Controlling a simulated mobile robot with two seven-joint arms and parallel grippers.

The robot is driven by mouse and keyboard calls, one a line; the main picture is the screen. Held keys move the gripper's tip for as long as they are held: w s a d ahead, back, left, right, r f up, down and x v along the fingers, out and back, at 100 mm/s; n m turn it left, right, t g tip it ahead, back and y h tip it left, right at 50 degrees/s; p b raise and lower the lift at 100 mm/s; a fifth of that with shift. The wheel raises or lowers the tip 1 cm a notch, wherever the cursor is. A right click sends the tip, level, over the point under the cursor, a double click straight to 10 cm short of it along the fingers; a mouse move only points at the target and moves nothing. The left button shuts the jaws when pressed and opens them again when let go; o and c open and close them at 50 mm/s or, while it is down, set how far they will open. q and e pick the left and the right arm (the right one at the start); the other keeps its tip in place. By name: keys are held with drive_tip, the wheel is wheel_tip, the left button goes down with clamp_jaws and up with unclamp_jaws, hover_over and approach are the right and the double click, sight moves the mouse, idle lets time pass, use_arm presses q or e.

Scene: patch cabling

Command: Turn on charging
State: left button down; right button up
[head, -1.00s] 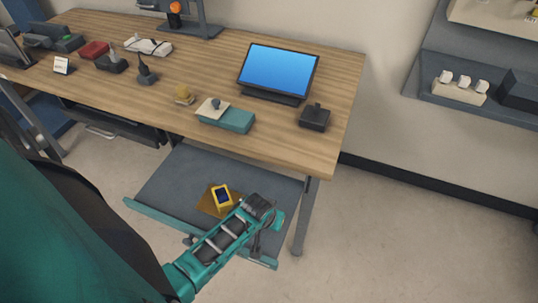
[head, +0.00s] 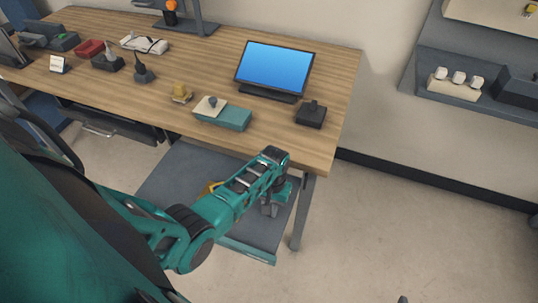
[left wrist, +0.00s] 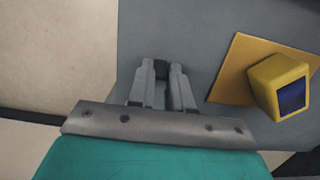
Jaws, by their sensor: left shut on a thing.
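A yellow handheld device with a dark blue screen (left wrist: 292,96) rests on a brown mat (left wrist: 232,72) on the grey lower shelf. In the head view my arm hides most of it. My left gripper (head: 271,208) points down over the right part of the shelf, beneath the desk's front edge. In the left wrist view its fingers (left wrist: 161,72) are close together around a small dark piece (left wrist: 161,69), which I cannot identify. The yellow device is apart from the fingers, to their right. My right gripper is not recognisable in view.
A wall shelf (head: 440,93) hangs at right.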

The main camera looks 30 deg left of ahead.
use_arm(q)
drive_tip(key=shift+w+f+g+b, duration=0.15)
drive_tip(key=shift+w+g+b, duration=0.15)
drive_tip(key=shift+g, duration=0.3)
drive_tip(key=c, duration=1)
unclamp_jaws()
drive_tip(key=shift+c, duration=0.2)
drive_tip(key=shift+w+a+r, duration=0.1)
drive_tip(key=shift+r, duration=0.2)
drive_tip(key=p+v, duration=0.1)
drive_tip(key=v, duration=1.1)
drive_tip(key=shift+a, duration=0.2)
drive_tip(key=shift+w, duration=0.1)
